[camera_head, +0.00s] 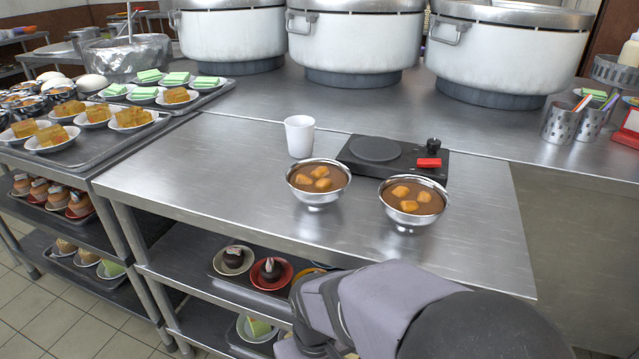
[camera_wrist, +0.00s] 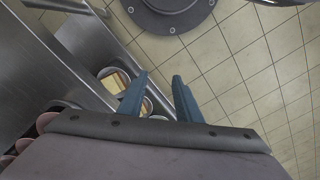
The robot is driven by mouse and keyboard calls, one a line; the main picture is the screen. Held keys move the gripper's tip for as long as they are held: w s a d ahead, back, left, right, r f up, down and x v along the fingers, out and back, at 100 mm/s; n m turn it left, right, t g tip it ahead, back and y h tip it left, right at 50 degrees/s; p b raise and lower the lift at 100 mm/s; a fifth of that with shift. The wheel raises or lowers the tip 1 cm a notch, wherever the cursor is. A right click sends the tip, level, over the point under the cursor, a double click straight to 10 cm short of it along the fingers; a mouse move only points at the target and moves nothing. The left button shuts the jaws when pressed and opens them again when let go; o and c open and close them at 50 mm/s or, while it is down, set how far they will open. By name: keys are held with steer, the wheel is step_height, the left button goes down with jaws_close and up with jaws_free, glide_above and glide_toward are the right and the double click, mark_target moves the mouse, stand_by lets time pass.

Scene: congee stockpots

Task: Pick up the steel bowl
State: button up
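Two steel bowls stand upright on the steel table, each filled with brown liquid and several orange cubes. The left steel bowl (camera_head: 318,196) is in front of the white cup. The right steel bowl (camera_head: 410,222) is nearer the table's front right. A larger metal bowl (camera_head: 126,58) stands at the back left. My gripper (camera_wrist: 161,78) shows in the wrist view with its two blue fingers apart and nothing between them. It points toward the floor beside the shelves, away from the bowls. In the head view my arm is low at the front edge; its fingers cannot be made out.
A white cup (camera_head: 300,136) and a black burner (camera_head: 392,160) with a red block (camera_head: 429,162) stand behind the bowls. Large white pots (camera_head: 357,45) line the back. Dessert plates fill the left tray (camera_head: 98,146) and lower shelf (camera_head: 205,262). The tabletop left of the bowls is clear.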

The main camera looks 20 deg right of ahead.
steer(key=shift+c, duration=0.2)
steer(key=w+d+r+n+g+h+p, duration=0.1)
steer(key=w+r+n+g+h+p, duration=0.15)
steer(key=r+p, duration=1.1)
steer(key=w+d+r+n+g+h+p, duration=0.1)
steer(key=w+r+n+h+p, duration=0.25)
steer(key=r+p, duration=1.05)
steer(key=n+t+h+b, duration=0.1)
steer(key=n+t+h, duration=0.2)
steer(key=n+h, duration=0.4)
glide_toward(308, 193)
steer(key=shift+m+h, duration=0.5)
steer(key=shift+m, duration=0.2)
steer(key=shift+f+x, duration=0.2)
steer(key=shift+x, duration=1.45)
steer(key=shift+f+x, duration=0.25)
steer(key=shift+x, duration=1.4)
steer(key=shift+p+x, duration=0.3)
steer(key=shift+x, duration=2.6)
steer(key=shift+a, duration=0.1)
jaws_close()
